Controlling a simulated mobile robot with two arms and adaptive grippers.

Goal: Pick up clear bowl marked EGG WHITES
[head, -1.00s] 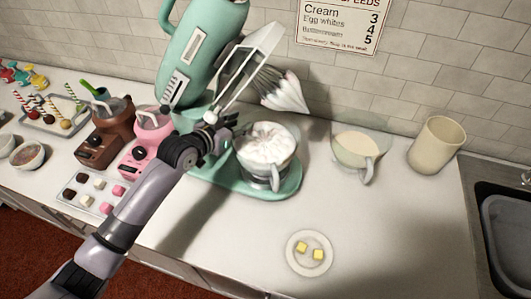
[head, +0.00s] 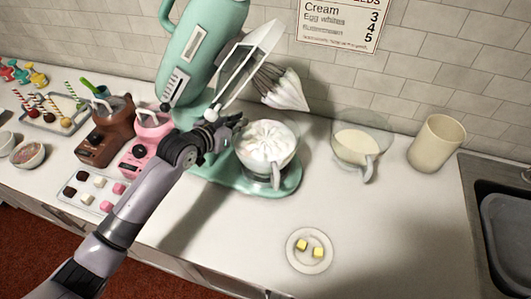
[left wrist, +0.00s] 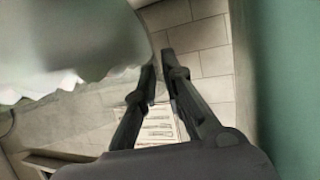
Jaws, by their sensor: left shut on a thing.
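A clear bowl with a handle (head: 277,172) stands on the base of the mint-green stand mixer (head: 188,48). It holds white whipped peaks. A second clear bowl with a handle (head: 371,158), holding pale cream-coloured liquid, stands on the counter to its right. I cannot read a marking on either bowl. My left gripper (head: 238,122) is at the upper left rim of the mixer's bowl, and its fingers are close together on that rim, though the exact contact is unclear. In the left wrist view the gripper (left wrist: 160,62) shows beside a blurred pale shape. My right gripper is out of view.
The mixer head is tilted up, with a cream-coated whisk (head: 287,90) hanging right of my gripper. A beige cup (head: 437,144) stands at right, near the sink (head: 497,200). A small plate (head: 294,262) with two yellow cubes lies in front. Counter between them is clear.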

